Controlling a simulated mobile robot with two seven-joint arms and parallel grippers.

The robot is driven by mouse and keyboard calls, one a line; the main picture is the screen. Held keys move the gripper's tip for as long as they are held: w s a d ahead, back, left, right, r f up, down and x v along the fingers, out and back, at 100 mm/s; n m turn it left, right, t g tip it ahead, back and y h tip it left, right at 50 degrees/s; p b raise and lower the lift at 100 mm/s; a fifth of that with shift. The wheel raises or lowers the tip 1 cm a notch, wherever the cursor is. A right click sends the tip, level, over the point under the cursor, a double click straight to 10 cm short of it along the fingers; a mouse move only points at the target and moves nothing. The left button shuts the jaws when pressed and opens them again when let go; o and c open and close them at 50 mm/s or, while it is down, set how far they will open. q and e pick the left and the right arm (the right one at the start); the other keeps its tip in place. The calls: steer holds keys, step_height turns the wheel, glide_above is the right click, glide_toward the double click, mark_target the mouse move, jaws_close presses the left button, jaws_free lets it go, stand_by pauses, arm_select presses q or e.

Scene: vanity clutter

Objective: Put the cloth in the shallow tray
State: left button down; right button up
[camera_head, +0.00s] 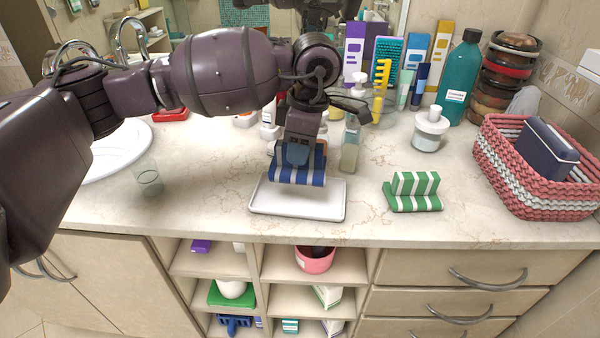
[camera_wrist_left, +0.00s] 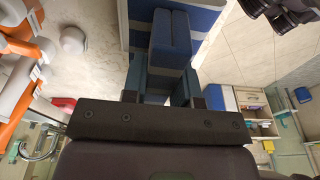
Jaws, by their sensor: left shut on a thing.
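My left gripper (camera_head: 300,160) points down over the counter and is shut on a blue-and-white striped folded cloth (camera_head: 298,176). The cloth hangs just above the white shallow tray (camera_head: 298,212) and covers its back part from view. I cannot tell whether its lower edge touches the tray. In the left wrist view the cloth (camera_wrist_left: 174,38) sits between the two fingers (camera_wrist_left: 172,80), with its striped part spreading beyond them. The visible front of the tray is empty. My right gripper is not in view.
A green-and-white striped folded cloth (camera_head: 412,193) lies right of the tray. A clear glass (camera_head: 148,177) stands to the left, near the sink (camera_head: 115,150). Bottles, including a slim one (camera_head: 350,148), crowd behind the gripper. A woven basket (camera_head: 530,175) stands at the right.

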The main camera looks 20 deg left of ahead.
mark_target(300, 169)
arm_select(q)
step_height(300, 169, down, 6)
steer(key=shift+r+b, duration=0.15)
steer(key=shift+b, duration=0.2)
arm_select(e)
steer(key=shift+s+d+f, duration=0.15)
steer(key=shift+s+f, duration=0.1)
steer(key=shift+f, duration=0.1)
arm_select(q)
steer(key=shift+f, duration=0.2)
steer(key=c, duration=0.9)
jaws_free()
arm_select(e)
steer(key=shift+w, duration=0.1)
arm_select(q)
steer(key=shift+r, duration=0.55)
steer(key=r, duration=0.3)
steer(key=d+r, duration=0.1)
steer(key=r, duration=0.2)
steer(key=r+p, duration=0.1)
steer(key=r, duration=0.2)
steer(key=shift+w+d+r, duration=0.15)
steer(key=shift+d+r, duration=0.15)
steer(key=shift+r, duration=0.1)
steer(key=shift+d+r, duration=0.1)
steer(key=shift+r, duration=0.5)
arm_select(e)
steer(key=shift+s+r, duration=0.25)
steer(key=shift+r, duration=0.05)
